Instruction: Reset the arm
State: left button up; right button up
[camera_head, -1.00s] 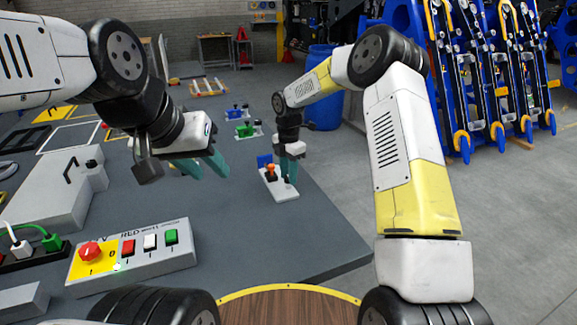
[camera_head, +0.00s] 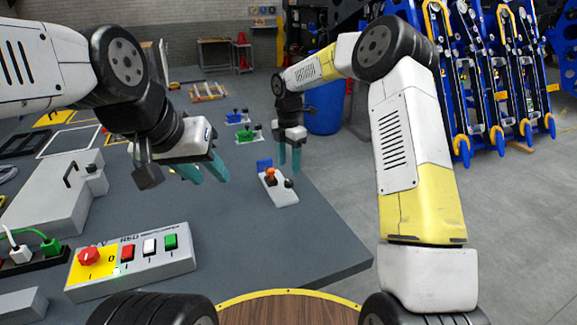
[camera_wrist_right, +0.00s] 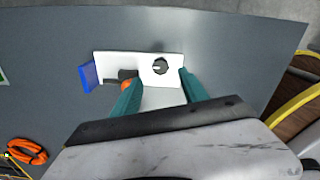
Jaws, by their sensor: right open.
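My right gripper (camera_head: 290,160) hangs over the far right part of the grey table, fingers pointing down. Its teal fingers are apart with nothing between them. Below it a white plate (camera_head: 284,196) lies on the table, carrying a blue block (camera_head: 264,164), an orange piece (camera_head: 271,175) and a black piece (camera_head: 289,183). In the right wrist view the plate (camera_wrist_right: 110,64) lies beyond the fingertips, apart from them as far as I can tell. My left gripper (camera_head: 203,175) is over the table's middle, its fingers apart and empty.
A control box (camera_head: 140,262) with a red knob and several buttons stands at the front left. A grey box (camera_head: 55,195) stands behind it. Green (camera_head: 248,134) and blue (camera_head: 238,116) pieces sit further back. The table's right front is clear.

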jog(key=shift+r, duration=0.8)
jog(key=s+d+r+m+t, duration=0.1)
jog(key=s+d+r+m, duration=0.35)
jog(key=s+r, duration=0.3)
jog(key=s+d+r+m+t, duration=0.2)
jog(key=s+d+r+m, duration=0.2)
jog(key=s+r+m, duration=0.3)
jog(key=s+d+r+m+t+y, duration=0.1)
jog(key=s+d+m, duration=0.1)
jog(key=s+m, duration=0.4)
jog(key=s+d+m+t+y, duration=0.1)
jog(key=s+d+m+t, duration=0.1)
jog(key=s+m, duration=0.5)
jog(key=s+d, duration=0.1)
jog(key=s, duration=0.5)
jog(key=shift+d+r, duration=0.3)
jog(key=shift+r, duration=0.05)
